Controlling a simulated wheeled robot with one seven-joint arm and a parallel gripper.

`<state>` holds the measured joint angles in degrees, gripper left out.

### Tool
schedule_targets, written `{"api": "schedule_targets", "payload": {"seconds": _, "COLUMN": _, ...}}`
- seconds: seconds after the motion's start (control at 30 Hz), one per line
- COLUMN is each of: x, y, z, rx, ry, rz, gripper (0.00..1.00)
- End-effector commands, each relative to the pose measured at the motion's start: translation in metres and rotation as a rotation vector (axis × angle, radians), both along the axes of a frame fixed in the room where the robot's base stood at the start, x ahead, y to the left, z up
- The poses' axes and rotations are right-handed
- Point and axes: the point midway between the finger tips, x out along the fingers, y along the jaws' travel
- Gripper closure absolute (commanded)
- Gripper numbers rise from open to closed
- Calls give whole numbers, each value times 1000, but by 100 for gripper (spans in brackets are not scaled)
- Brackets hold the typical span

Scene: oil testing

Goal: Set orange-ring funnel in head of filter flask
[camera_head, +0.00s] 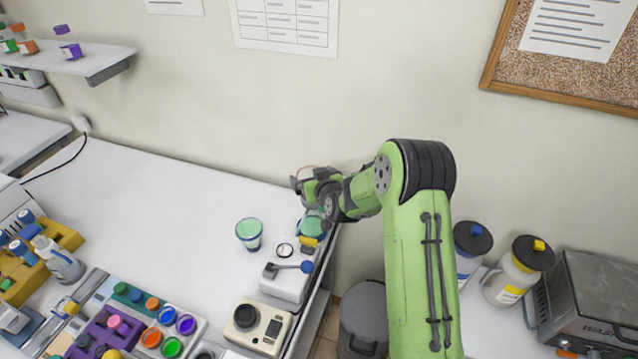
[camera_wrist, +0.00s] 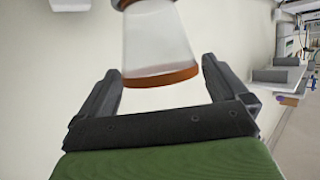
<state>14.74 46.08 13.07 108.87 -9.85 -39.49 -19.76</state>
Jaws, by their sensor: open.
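The orange-ring funnel (camera_wrist: 158,40) shows in the wrist view as a pale, see-through tapered body with an orange ring at its lower end in the picture. Its upper end is cut off by the frame edge. My gripper (camera_wrist: 160,75) is open, its dark fingers on either side of the orange ring, with a visible gap at each side. In the head view my gripper (camera_head: 303,181) is above the right end of the white bench, and the funnel there is too small to make out clearly. A teal vessel (camera_head: 312,227) stands below it, partly hidden by my arm; I cannot tell whether it is the filter flask.
A small round dish (camera_head: 285,250), a white device (camera_head: 286,279) and a beige device (camera_head: 257,325) line the bench's right edge. Racks and colored caps crowd the lower left. The bench's back middle (camera_head: 170,195) is clear.

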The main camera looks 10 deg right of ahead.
Motion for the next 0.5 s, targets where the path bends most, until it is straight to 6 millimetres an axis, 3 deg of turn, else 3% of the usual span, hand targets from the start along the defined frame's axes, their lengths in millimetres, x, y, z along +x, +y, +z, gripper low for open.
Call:
{"api": "schedule_targets", "payload": {"seconds": 0.1, "x": -32, "y": -5, "z": 10, "rx": -2, "ry": 0, "rz": -1, "gripper": 0}}
{"api": "schedule_targets", "payload": {"seconds": 0.3, "x": -76, "y": -10, "z": 28, "rx": 0, "ry": 0, "rz": -3, "gripper": 0}}
{"api": "schedule_targets", "payload": {"seconds": 0.5, "x": -95, "y": -9, "z": 39, "rx": -5, "ry": 6, "rz": 6, "gripper": 0}}
